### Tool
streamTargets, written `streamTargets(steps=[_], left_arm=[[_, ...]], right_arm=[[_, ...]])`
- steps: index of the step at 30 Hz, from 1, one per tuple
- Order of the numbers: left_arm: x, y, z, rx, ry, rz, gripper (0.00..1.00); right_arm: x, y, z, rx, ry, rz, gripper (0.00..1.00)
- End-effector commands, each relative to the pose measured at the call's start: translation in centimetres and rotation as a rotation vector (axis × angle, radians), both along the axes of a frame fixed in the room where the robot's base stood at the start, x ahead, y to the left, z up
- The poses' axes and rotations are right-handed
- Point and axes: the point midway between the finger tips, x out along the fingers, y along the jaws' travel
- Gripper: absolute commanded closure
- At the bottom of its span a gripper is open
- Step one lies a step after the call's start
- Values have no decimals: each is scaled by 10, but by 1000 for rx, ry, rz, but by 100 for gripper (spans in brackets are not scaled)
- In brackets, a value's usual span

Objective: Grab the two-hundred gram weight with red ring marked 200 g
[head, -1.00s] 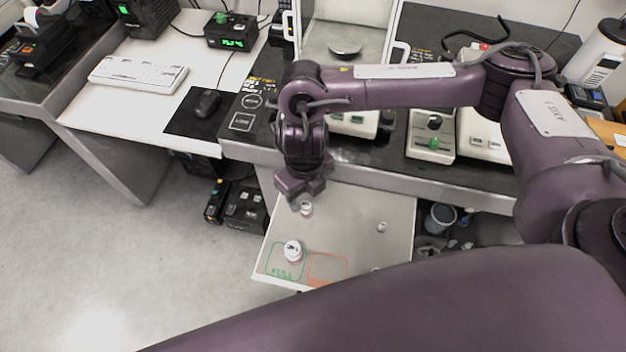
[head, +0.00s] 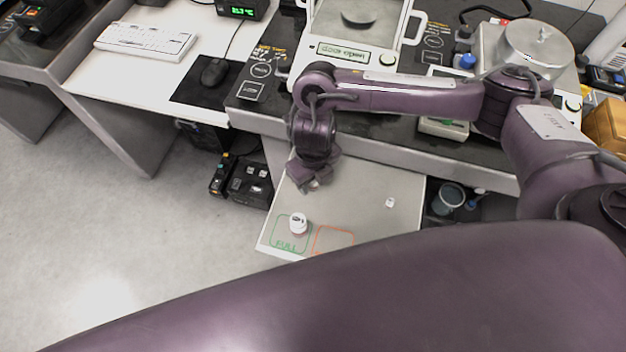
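My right gripper (head: 314,182) points down over the back left part of a pale pull-out board. A small pale piece (head: 313,185) shows at its fingertips, mostly hidden by them. It may be a weight, but I cannot read a mark or make out a ring. Whether the fingers are closed on it cannot be told. Another small pale piece (head: 390,202) stands to the right on the board, too small to read. My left gripper is not in view.
A white lidded container (head: 298,224) stands in the green FULL square, beside an orange square. A balance (head: 356,50) reading "door open" is behind my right arm. The board (head: 358,190) is clear between the pieces. A large arm link of mine covers the lower picture.

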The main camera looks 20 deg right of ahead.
Motion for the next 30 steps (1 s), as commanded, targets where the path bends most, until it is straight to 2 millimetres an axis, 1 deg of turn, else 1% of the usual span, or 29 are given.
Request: streamTargets(steps=[1,9,17,20,23,26,29,30], left_arm=[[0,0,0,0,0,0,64],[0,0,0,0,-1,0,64],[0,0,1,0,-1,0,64],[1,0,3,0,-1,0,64],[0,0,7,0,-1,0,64],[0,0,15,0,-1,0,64],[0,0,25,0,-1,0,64],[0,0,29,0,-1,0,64]], right_arm=[[0,0,0,0,0,0,64],[0,0,0,0,0,0,99],[0,0,1,0,-1,0,100],[0,0,5,2,-2,1,100],[1,0,15,0,-4,2,100],[2,0,33,0,-6,4,100],[3,0,60,0,-9,4,100],[3,0,73,-1,-10,4,100]])
